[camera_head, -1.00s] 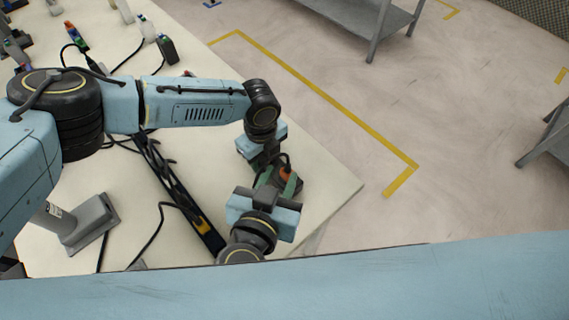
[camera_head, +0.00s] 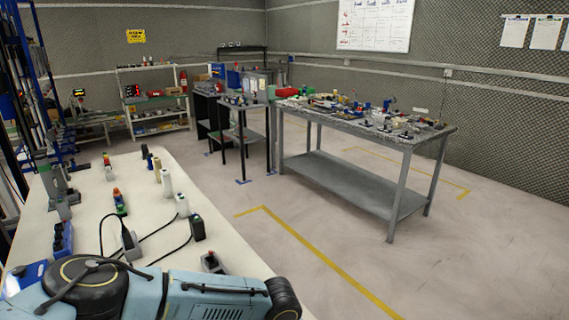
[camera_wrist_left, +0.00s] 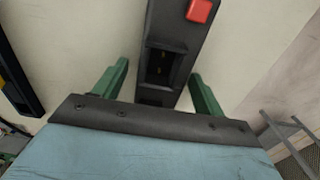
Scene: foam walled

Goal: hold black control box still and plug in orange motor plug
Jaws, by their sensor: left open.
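The black control box (camera_wrist_left: 170,25), with a red button and a dark rectangular socket, lies on the pale table in the left wrist view. The open green fingers of my left gripper (camera_wrist_left: 162,75) are on either side of its lower end, with gaps showing on both sides. Something with brassy contacts shows inside the socket. I cannot make out the orange motor plug in either current view. The head view shows part of one of my arms, but no gripper.
In the head view, the pale table (camera_head: 85,222) carries black adapters with cables (camera_head: 198,228) and several small bottles. A grey metal bench (camera_head: 350,185) stands beyond a yellow floor line (camera_head: 320,255). A black bar with yellow (camera_wrist_left: 18,85) lies left in the wrist view.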

